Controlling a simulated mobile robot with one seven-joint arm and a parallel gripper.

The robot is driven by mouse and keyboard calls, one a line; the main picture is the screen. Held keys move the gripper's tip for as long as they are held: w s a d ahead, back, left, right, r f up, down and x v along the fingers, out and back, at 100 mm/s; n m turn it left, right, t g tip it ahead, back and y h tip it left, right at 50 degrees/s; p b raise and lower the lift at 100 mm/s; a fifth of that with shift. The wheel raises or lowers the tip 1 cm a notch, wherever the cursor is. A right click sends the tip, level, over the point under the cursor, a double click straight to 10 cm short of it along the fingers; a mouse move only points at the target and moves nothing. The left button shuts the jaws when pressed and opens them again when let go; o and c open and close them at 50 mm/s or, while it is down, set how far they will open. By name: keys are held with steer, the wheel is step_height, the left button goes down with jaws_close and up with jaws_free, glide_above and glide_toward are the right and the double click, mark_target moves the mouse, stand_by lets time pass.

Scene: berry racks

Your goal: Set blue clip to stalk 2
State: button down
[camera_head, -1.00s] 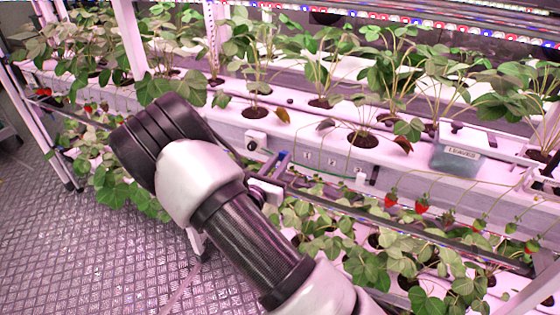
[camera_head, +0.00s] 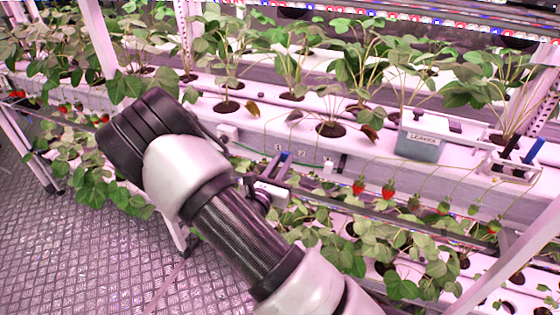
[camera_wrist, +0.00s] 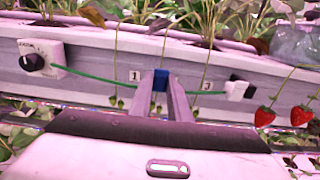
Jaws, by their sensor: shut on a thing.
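My gripper (camera_wrist: 160,88) is shut on a small blue clip (camera_wrist: 161,75) at its fingertips, in front of the white trough's face. The gripper also shows in the head view (camera_head: 283,158), with a bit of blue at its tip. Number label 1 (camera_wrist: 135,75) is just left of the fingers and label 3 (camera_wrist: 207,86) to their right. No label 2 can be seen; the fingers cover the face between. Thin green stalks (camera_wrist: 205,70) with small green berries hang down the face. One stalk runs behind the clip; whether the clip touches it cannot be told.
A green line (camera_wrist: 95,77) runs from a black knob (camera_wrist: 35,62) behind my fingers to a white fitting (camera_wrist: 237,90). Red strawberries (camera_wrist: 264,116) hang at right. A bin marked LEAVES (camera_head: 420,145) and a tool holder (camera_head: 510,168) stand on the trough. Leafy plants grow below.

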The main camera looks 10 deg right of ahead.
steer(key=c, duration=1.6)
jaws_free()
steer(key=shift+c, duration=0.2)
steer(key=v, duration=1.7)
steer(key=shift+s+a, duration=0.15)
steer(key=shift+r, duration=0.1)
